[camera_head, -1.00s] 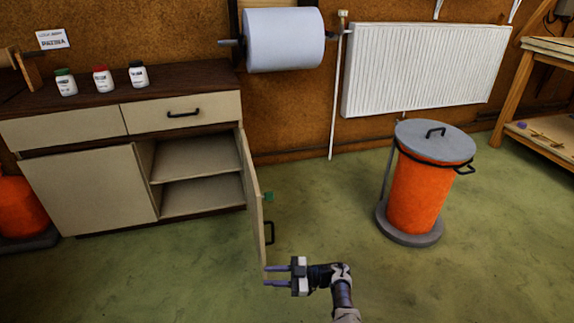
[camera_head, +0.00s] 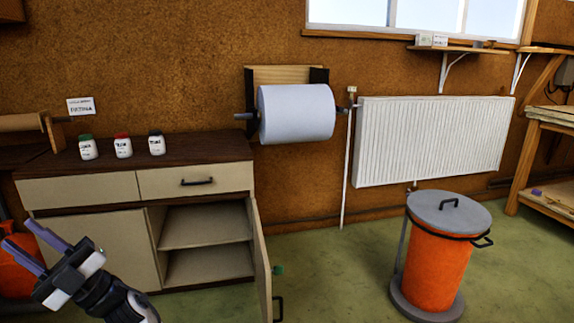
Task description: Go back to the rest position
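My gripper (camera_head: 28,248) is at the lower left, in front of the cabinet's closed left door. Its two purple-grey fingers point up and left and stand apart with nothing between them. The cabinet (camera_head: 90,245) has a dark wooden top, two drawers and an open right door (camera_head: 262,262) that swings out toward me. Two bare shelves show inside. My gripper is well to the left of the open door and clear of it.
Three small jars (camera_head: 123,147) stand on the cabinet top. A paper roll (camera_head: 296,113) hangs on the wall beside a white radiator (camera_head: 430,140). An orange bin (camera_head: 436,265) with a grey lid stands at the right. Green floor (camera_head: 340,270) is free between door and bin.

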